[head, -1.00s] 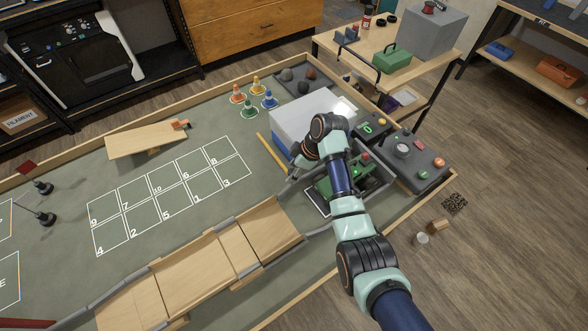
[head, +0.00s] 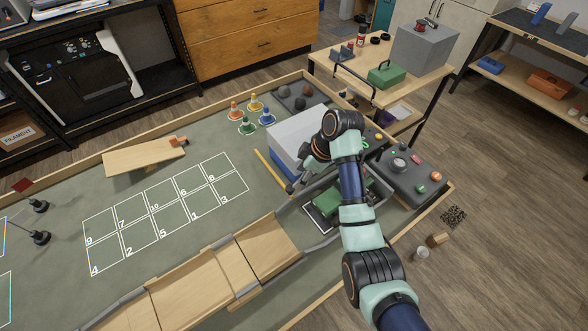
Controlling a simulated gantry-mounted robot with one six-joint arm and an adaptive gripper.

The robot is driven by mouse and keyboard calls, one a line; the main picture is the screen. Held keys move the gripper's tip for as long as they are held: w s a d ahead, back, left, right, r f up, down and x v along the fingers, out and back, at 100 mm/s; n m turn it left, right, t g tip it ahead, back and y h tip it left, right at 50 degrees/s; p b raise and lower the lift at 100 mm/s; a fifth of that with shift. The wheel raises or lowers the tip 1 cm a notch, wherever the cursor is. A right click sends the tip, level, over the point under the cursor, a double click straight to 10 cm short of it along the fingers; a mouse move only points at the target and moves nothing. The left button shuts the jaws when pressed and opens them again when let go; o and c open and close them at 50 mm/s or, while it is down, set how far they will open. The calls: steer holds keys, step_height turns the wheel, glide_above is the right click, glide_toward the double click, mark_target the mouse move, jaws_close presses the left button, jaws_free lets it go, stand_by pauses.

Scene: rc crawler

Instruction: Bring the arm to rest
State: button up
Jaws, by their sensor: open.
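My arm reaches in from the lower right in the head view. Its wrist is bent over the right part of the green-topped table (head: 130,195). My gripper (head: 306,168) hangs beside the white and blue box (head: 297,132), small and partly hidden by my wrist. It is open, and I see nothing held in it. A green vehicle-like thing (head: 327,201) sits on a dark pad below my forearm, partly covered by the arm.
A wooden ramp bridge (head: 190,290) with grey rails crosses the front. A grey console (head: 408,172) with knobs and buttons stands right of my arm. Small cones (head: 235,110), a yellow stick (head: 272,170) and a wooden seesaw (head: 143,157) lie behind. The numbered grid area is clear.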

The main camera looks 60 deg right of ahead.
stand_by(0.3)
steer(key=w+a+r+m+t+h, duration=0.15)
steer(key=w+a, duration=0.25)
steer(key=a, duration=0.5)
steer(key=w+a+r+t, duration=0.15)
steer(key=w+a, duration=0.25)
steer(key=a, duration=0.6)
steer(key=w+a+r+t+h, duration=0.1)
steer(key=w+a+r, duration=0.15)
steer(key=a, duration=0.65)
steer(key=s+a+r+m+t+y, duration=0.1)
steer(key=s+a+r+t, duration=0.15)
steer(key=a, duration=0.45)
steer(key=s+a+r+m+t, duration=0.1)
steer(key=s+a+r, duration=0.15)
steer(key=a, duration=0.45)
step_height(320, 180, up, 16)
steer(key=a+p, duration=0.1)
steer(key=p, duration=1.2)
steer(key=shift+a+t+p, duration=0.15)
steer(key=shift+t+p, duration=0.2)
steer(key=shift+t, duration=0.1)
